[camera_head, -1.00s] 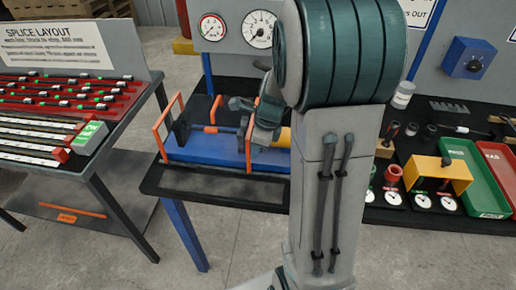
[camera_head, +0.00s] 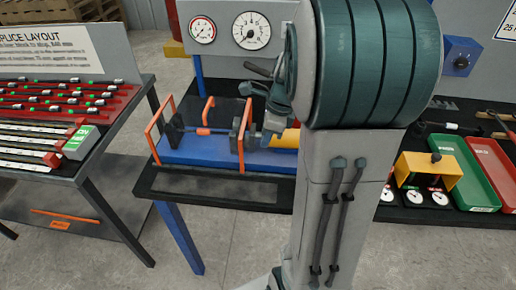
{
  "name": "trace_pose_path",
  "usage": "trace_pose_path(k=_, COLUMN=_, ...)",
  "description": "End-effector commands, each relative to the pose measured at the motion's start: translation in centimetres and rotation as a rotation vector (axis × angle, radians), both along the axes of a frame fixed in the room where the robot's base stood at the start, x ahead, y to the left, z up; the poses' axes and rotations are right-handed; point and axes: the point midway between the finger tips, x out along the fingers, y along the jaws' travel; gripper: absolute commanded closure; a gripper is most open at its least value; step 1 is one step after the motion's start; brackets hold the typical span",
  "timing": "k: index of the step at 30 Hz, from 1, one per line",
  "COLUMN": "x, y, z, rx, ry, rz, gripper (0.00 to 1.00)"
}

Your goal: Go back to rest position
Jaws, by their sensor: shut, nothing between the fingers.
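My arm stands large in the middle of the head view and hides part of the bench behind it. My gripper (camera_head: 270,136), grey and teal, shows in part at the arm's left edge, in front of the blue fixture (camera_head: 190,155) with orange hoops. It looks shut and holds nothing that I can see. A yellow cylinder (camera_head: 288,139) shows just to its right, partly behind my arm. I cannot tell whether the gripper touches the fixture.
A sloped rack (camera_head: 60,105) of red and white rows stands at the left. Two pressure gauges (camera_head: 251,31) are on the back panel. Floor shows between the tables.

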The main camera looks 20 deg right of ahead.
Motion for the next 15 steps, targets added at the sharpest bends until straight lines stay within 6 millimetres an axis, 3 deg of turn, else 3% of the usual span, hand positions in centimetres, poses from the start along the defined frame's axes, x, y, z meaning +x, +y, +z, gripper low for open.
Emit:
trace_pose_path(k=6, x=-0.4, y=-1.0, z=3.5, rx=-0.001, ry=-0.002, rz=-0.006, gripper=1.0)
trace_pose_path(k=15, x=-0.6, y=-1.0, z=4.5, rx=-0.002, ry=0.001, rz=0.001, gripper=1.0)
